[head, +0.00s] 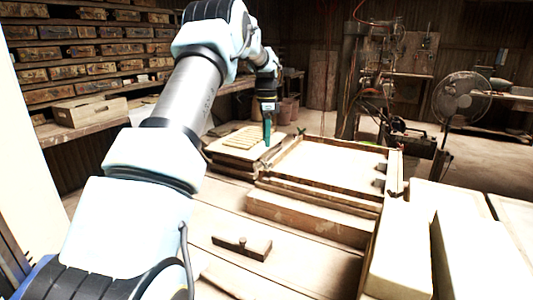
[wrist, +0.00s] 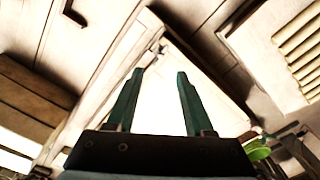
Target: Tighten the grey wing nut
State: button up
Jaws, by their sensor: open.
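My gripper (head: 267,142) points down beside the near left part of the wooden press frame (head: 283,186) in the head view. In the wrist view its two teal fingers (wrist: 158,72) are spread apart with nothing between them. A small dark grey piece (wrist: 157,47) at the frame's corner lies just beyond the fingertips; it may be the grey wing nut, but it is too small to tell. A green piece (wrist: 258,150) shows at the lower right of the wrist view, and a small green piece (head: 301,130) stands at the frame's back edge in the head view.
A slatted board (head: 240,138) lies on a stack left of the frame. A wooden block with a knob (head: 242,246) rests on the bench in front. Pale blocks (head: 402,250) stand at the right. A fan (head: 463,95) and machinery are behind.

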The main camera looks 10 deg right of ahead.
jog(key=shift+r, duration=0.95)
notch_tip(320, 180, down, 11)
jog(key=m+p, duration=0.6)
jog(key=p, duration=0.3)
jog(key=shift+r, duration=0.1)
grip_shut()
